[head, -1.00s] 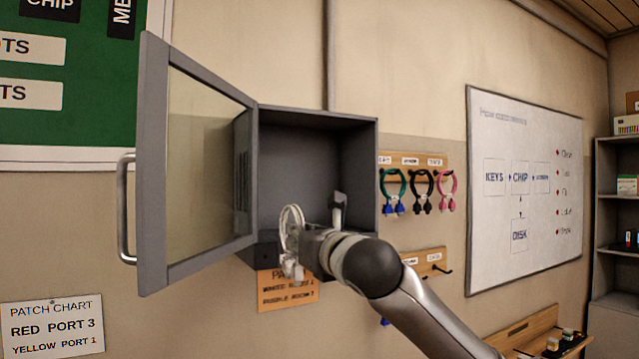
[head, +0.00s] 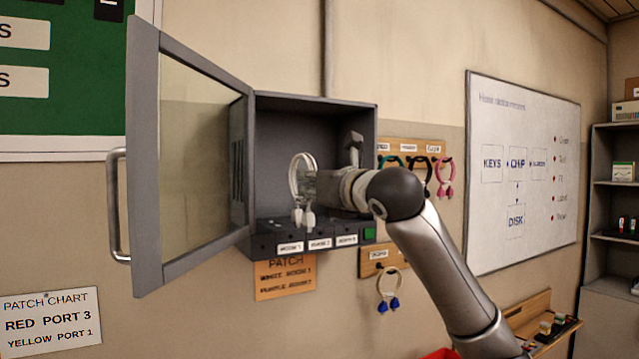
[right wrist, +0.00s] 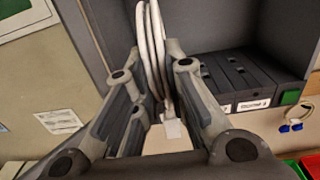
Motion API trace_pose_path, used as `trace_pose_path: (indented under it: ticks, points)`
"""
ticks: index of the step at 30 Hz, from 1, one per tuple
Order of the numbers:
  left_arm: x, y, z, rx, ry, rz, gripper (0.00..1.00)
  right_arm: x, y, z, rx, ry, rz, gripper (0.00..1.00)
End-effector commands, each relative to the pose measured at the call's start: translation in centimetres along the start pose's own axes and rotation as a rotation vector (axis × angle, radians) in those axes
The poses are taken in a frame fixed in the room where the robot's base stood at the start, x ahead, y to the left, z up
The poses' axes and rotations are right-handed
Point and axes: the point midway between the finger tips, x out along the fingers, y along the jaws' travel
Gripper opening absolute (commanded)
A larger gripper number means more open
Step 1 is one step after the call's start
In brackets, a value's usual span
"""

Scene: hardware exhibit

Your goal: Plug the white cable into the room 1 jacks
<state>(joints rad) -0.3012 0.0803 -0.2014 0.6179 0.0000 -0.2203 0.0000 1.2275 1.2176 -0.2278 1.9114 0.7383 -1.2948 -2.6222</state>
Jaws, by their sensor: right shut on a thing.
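The white cable (head: 300,172) is a coiled loop with white plugs hanging from its lower end. My right gripper (head: 314,187) is shut on it and holds it in front of the open grey cabinet, above the jack row. In the right wrist view the coil (right wrist: 152,45) stands between the fingers (right wrist: 160,85), with a white plug below. The room 1 jack block (head: 272,238) is at the left of the row along the cabinet's bottom, above its white label. Two more labelled blocks follow to its right. The plugs look apart from the jacks. My left gripper is out of view.
The cabinet door (head: 150,170) stands open on the left. A green block (head: 369,234) ends the jack row. An orange patch note (head: 285,278) is below. Coloured cables hang on a rack (head: 432,148) at right; a cream cable with blue plugs (head: 388,305) hangs lower.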

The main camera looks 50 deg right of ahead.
Motion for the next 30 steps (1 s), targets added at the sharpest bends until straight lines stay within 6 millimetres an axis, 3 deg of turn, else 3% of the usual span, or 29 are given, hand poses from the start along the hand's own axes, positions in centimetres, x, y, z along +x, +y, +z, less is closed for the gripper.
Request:
trace_pose_path:
  ticks: [15, 23, 30]
  points:
    - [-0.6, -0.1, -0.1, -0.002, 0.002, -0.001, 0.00, 5.2, 0.0, -0.2, 0.001, 0.000, 0.001, 0.00]
    - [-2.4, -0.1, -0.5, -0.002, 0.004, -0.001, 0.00, 7.8, -0.1, 0.0, 0.000, 0.001, -0.001, 0.00]
    - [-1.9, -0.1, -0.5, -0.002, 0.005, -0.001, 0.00, 10.2, -0.1, -0.3, 0.002, -0.002, 0.001, 0.00]
